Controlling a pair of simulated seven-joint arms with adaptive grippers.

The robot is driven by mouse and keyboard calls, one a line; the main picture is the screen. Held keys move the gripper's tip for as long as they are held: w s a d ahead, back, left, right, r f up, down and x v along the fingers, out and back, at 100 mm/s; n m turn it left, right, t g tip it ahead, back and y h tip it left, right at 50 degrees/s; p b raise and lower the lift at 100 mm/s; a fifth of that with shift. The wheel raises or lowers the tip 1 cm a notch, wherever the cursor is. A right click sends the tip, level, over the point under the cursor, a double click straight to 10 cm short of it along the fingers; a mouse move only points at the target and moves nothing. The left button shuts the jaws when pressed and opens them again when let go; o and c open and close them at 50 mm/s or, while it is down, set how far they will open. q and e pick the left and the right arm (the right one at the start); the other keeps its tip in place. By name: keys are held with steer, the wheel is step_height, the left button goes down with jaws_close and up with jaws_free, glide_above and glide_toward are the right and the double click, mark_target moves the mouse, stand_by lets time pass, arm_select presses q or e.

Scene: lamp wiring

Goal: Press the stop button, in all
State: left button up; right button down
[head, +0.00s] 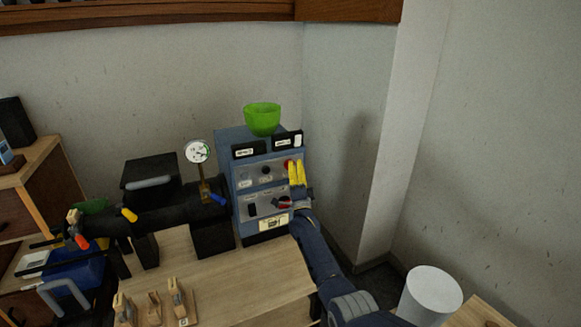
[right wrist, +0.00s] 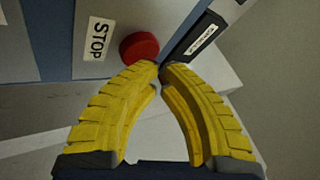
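The stop button is a round red knob (right wrist: 139,47) beside a white STOP label (right wrist: 97,39) in the right wrist view. In the head view the red knob (head: 288,162) shows at the right of the blue control box's (head: 228,160) front. My right gripper (right wrist: 160,68) has yellow fingers with their tips together and nothing between them. The tips are right by the knob's lower right edge; I cannot tell whether they touch it. In the head view the right gripper (head: 297,163) is in front of the box's right side. My left gripper is not in view.
A green bowl (head: 262,119) sits on top of the box. A dial gauge (head: 197,151) and dark machine (head: 165,215) stand to its left. Wooden pieces (head: 153,308) are at the front of the wooden table (head: 240,285). A white cylinder (head: 430,295) stands at lower right.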

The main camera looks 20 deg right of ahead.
steer(key=shift+w+a+r, duration=0.1)
steer(key=shift+w+a, duration=0.05)
steer(key=shift+w, duration=0.55)
stand_by(1.5)
steer(key=shift+s+d, duration=0.2)
steer(key=shift+s, duration=0.9)
steer(key=shift+s+d, duration=0.25)
steer(key=shift+s, duration=1)
steer(key=shift+s+d, duration=0.2)
steer(key=shift+s, duration=1.05)
